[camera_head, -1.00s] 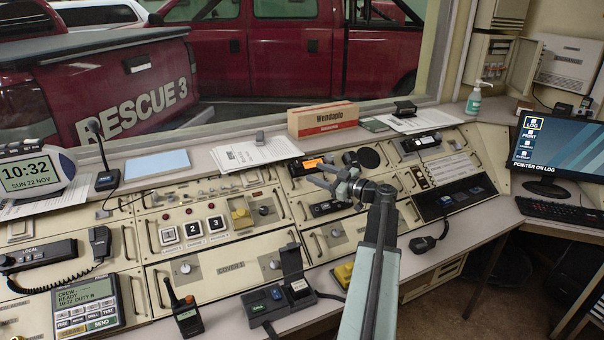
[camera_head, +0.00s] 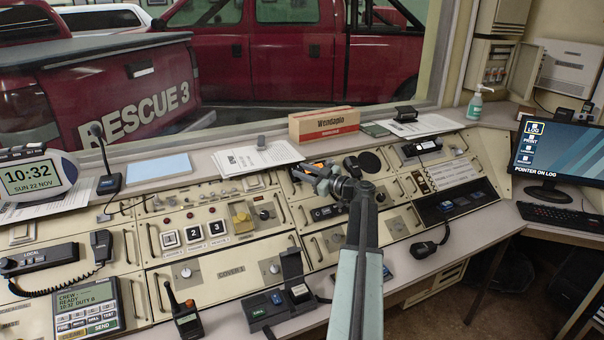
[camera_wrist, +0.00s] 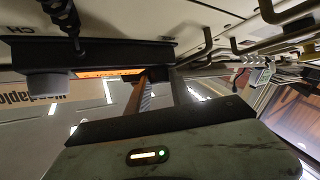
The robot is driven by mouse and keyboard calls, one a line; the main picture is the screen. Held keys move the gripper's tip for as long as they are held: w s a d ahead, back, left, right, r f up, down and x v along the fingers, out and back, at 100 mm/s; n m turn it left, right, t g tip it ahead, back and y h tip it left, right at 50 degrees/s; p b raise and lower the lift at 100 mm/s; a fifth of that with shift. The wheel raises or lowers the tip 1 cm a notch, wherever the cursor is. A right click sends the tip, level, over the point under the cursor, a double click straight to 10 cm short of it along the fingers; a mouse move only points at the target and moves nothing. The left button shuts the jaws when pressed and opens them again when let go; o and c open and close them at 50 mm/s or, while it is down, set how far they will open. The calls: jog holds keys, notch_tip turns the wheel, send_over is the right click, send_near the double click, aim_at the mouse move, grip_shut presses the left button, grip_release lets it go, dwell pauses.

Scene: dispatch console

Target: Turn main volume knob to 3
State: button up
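My gripper (camera_head: 316,176) is over the upper middle of the sloped console, by an orange display (camera_head: 318,165). Its fingertips overlap the panel parts there, so I cannot tell whether they touch anything or how far apart they are. In the wrist view the orange display (camera_wrist: 108,73) shows close by on a dark bar. No label reading main volume is legible, so I cannot tell which knob is the main volume knob. Knobs in view include a dark one (camera_head: 264,214) right of the yellow part, and pale ones (camera_head: 185,272) and (camera_head: 274,268) on the lower panel.
A black round part (camera_head: 351,163) and a dark speaker disc (camera_head: 370,162) stand just right of my gripper. A cardboard box (camera_head: 323,123) and papers (camera_head: 257,157) lie on the ledge behind. Protruding handles, a handheld radio (camera_head: 187,320) and a black stand (camera_head: 292,272) crowd the front.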

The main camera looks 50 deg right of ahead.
grip_shut()
jog(key=shift+a+f, duration=0.1)
jog(key=shift+a, duration=0.15)
jog(key=shift+d, duration=0.1)
jog(key=m+h, duration=0.2)
jog(key=m+h+b, duration=0.1)
jog(key=m+h, duration=0.1)
jog(key=shift+a+b, duration=0.3)
jog(key=shift+a, duration=0.1)
jog(key=m+h, duration=0.4)
jog(key=shift+a, duration=0.2)
jog(key=m+g+h, duration=0.2)
jog(key=m+h, duration=0.2)
jog(key=m, duration=0.1)
jog(key=shift+w+a+g, duration=0.15)
jog(key=shift+w+g, duration=0.1)
jog(key=shift+g, duration=0.15)
jog(key=shift+m+h, duration=0.4)
jog(key=shift+h, duration=0.1)
